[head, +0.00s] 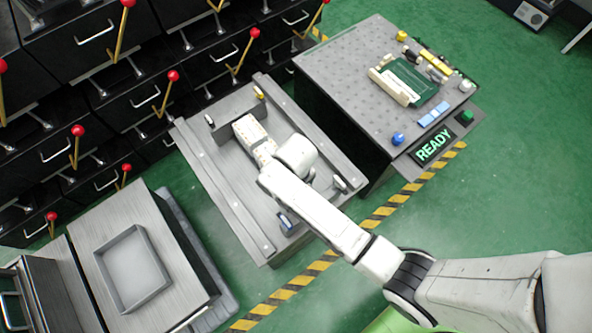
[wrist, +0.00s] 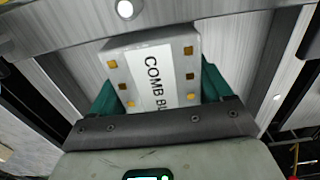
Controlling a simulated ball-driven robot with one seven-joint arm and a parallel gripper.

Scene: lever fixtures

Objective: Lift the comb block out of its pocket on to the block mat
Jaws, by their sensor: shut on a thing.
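The comb block (head: 250,133) is a pale cream block over the grey fixture bench, between its long rails. In the wrist view the comb block (wrist: 152,75) fills the middle, with a "COMB BL…" label and small gold and brown squares. My gripper (wrist: 160,92) is shut on it, with a teal finger on each side. In the head view my wrist hides the fingers and part of the block. The pocket is hidden, and I cannot tell whether the block is seated or raised. I cannot tell for certain which surface is the block mat.
A dark table at the right holds a green panel (head: 412,82) with cream pieces and several small coloured parts. A READY sign (head: 435,146) is on its front. A grey tray (head: 133,268) lies at lower left. Black drawers with red-knobbed levers (head: 173,76) stand behind the bench.

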